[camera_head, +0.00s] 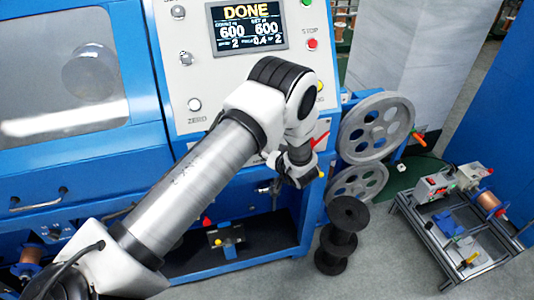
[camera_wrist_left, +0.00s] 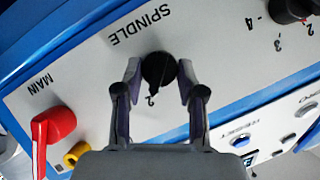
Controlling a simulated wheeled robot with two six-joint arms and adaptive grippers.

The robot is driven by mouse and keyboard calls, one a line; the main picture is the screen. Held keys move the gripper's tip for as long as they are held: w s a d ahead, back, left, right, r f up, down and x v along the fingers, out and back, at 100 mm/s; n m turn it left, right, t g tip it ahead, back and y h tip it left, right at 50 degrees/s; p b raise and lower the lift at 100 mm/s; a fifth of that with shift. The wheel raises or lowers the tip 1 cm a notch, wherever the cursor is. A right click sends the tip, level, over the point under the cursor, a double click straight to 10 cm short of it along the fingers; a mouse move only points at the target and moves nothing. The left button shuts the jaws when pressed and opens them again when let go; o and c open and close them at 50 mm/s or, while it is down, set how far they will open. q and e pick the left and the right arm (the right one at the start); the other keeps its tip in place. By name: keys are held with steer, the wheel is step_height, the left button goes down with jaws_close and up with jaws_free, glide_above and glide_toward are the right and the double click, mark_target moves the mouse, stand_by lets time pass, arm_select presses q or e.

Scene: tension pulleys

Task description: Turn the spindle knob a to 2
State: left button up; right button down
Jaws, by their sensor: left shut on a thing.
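The black spindle knob (camera_wrist_left: 158,68) is on a pale panel under the printed word SPINDLE in the left wrist view. My left gripper (camera_wrist_left: 159,72) has a finger on each side of it and is shut on it. The knob's narrow lower part points toward a printed 2, partly covered by the knob and fingers; other marks around it are hidden. In the head view my left arm reaches across the machine front, and its gripper (camera_head: 297,168) hides the knob. My right gripper is not in view.
A red MAIN switch (camera_wrist_left: 52,128) and a yellow part (camera_wrist_left: 75,155) sit near the knob. Another black knob (camera_wrist_left: 290,10) has numbers around it. The screen (camera_head: 247,28) reads DONE. Pulleys (camera_head: 376,127), black spools (camera_head: 345,225) and a small bench (camera_head: 455,215) stand right.

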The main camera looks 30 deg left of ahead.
arm_select(q)
steer(key=shift+w+m+g, duration=0.1)
steer(key=shift+m+g, duration=0.2)
stand_by(0.4)
steer(key=o, duration=1.1)
steer(key=shift+o, duration=0.2)
steer(key=v, duration=1.2)
steer(key=shift+f, duration=0.2)
steer(key=shift+d, duration=0.1)
